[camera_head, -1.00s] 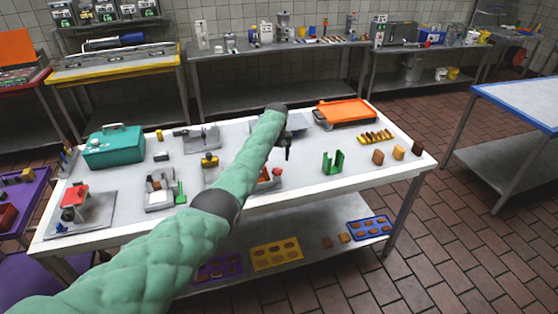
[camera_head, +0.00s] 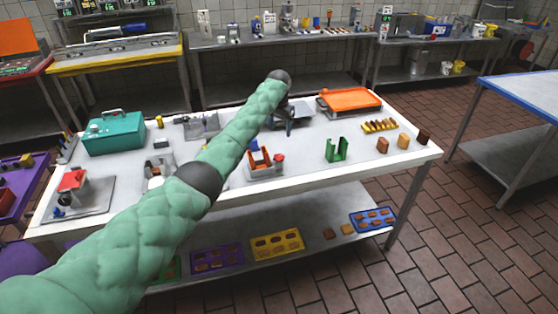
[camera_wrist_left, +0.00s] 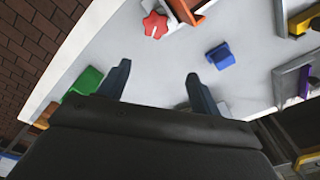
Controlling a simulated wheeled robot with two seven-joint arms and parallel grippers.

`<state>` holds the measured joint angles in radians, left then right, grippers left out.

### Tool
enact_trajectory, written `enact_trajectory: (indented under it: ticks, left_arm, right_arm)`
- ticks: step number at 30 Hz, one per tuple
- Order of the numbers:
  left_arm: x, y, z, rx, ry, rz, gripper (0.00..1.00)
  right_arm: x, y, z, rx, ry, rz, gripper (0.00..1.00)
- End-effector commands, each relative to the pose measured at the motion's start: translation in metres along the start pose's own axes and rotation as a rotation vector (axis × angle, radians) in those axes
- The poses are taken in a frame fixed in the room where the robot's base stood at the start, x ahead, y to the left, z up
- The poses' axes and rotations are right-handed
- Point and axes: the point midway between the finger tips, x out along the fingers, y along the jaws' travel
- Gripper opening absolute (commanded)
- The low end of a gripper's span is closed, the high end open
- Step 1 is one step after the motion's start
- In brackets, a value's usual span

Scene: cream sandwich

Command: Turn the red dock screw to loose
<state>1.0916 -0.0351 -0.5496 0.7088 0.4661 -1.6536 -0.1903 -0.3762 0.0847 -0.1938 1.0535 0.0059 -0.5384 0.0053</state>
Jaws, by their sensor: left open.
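The red dock screw is a lobed red knob (camera_wrist_left: 155,25) at the top of the left wrist view, beside an orange-red holder (camera_wrist_left: 186,8). In the head view the red knob (camera_head: 280,158) shows at the right side of the dock, which has an orange-red holder (camera_head: 262,162) on a grey base. My left gripper (camera_wrist_left: 157,72) is open and empty, its two dark fingers apart, with the knob beyond the fingertips in the picture. No contact shows. In the head view my green left arm hides part of the table. My right gripper is not in view.
A green holder (camera_head: 336,149) stands right of the dock. A blue piece (camera_wrist_left: 221,56) lies near the knob in the wrist view. An orange tray (camera_head: 350,101) and a teal toolbox (camera_head: 114,133) stand farther back. Bare white tabletop (camera_head: 310,165) lies between dock and green holder.

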Motion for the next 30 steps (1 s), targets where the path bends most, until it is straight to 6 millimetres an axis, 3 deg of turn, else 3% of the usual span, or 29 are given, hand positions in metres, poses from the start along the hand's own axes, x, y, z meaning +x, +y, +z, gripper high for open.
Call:
enact_trajectory:
  ticks: [1, 6, 13, 20, 30]
  left_arm:
    - [0.01, -0.003, 0.001, 0.108, 0.003, -0.009, 0.64]
    - [0.016, 0.003, 0.007, 0.499, -0.01, 0.0, 0.64]
    - [0.028, 0.01, 0.021, 0.855, -0.043, 0.033, 0.64]
    - [0.034, 0.013, 0.026, 0.941, -0.053, 0.048, 0.64]
    - [0.075, 0.014, 0.028, 0.938, -0.052, 0.049, 0.64]
  right_arm:
    - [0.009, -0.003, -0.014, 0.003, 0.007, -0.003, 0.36]
    - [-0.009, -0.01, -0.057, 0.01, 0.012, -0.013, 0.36]
    - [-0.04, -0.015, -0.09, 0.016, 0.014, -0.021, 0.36]
    - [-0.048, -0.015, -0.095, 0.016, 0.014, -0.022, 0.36]
    - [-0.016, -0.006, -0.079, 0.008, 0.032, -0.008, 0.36]
